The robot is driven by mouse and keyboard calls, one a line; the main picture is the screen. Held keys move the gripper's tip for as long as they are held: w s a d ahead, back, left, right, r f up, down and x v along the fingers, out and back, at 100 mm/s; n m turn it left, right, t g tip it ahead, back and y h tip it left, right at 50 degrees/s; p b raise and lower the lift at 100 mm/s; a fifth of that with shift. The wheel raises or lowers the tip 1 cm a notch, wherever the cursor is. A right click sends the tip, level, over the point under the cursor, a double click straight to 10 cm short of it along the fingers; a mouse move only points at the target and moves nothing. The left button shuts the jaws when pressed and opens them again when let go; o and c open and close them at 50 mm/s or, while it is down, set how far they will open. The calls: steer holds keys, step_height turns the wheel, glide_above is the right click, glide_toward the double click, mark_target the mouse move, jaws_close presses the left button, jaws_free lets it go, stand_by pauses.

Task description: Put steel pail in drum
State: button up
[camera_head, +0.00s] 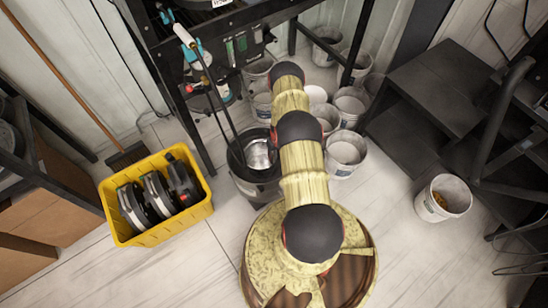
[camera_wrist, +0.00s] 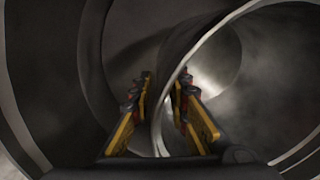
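The steel pail (camera_head: 261,154) shows as a shiny round interior inside the dark drum (camera_head: 240,177), partly hidden by my arm. In the wrist view the pail's wall and bright rim (camera_wrist: 192,50) curve between my gripper's fingers, with dark curved walls around. My gripper (camera_wrist: 164,80) has its two yellow fingers apart, one on each side of the pail's rim. I see a gap beside the rim, so the fingers do not look closed on it. In the head view my gripper is hidden behind my arm.
A yellow crate (camera_head: 127,236) with several dark tools stands left of the drum. Several grey-white buckets (camera_head: 346,150) crowd to its right. A black bench (camera_head: 165,75) stands behind, and dark steps (camera_head: 425,105) stand at right. One bucket (camera_head: 430,205) stands alone on open floor.

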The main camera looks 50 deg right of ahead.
steer(key=shift+o, duration=0.4)
step_height(320, 180, up, 12)
steer(key=d+p, duration=0.1)
steer(key=p, duration=0.3)
steer(key=shift+s+r, duration=0.15)
steer(key=shift+s, duration=0.1)
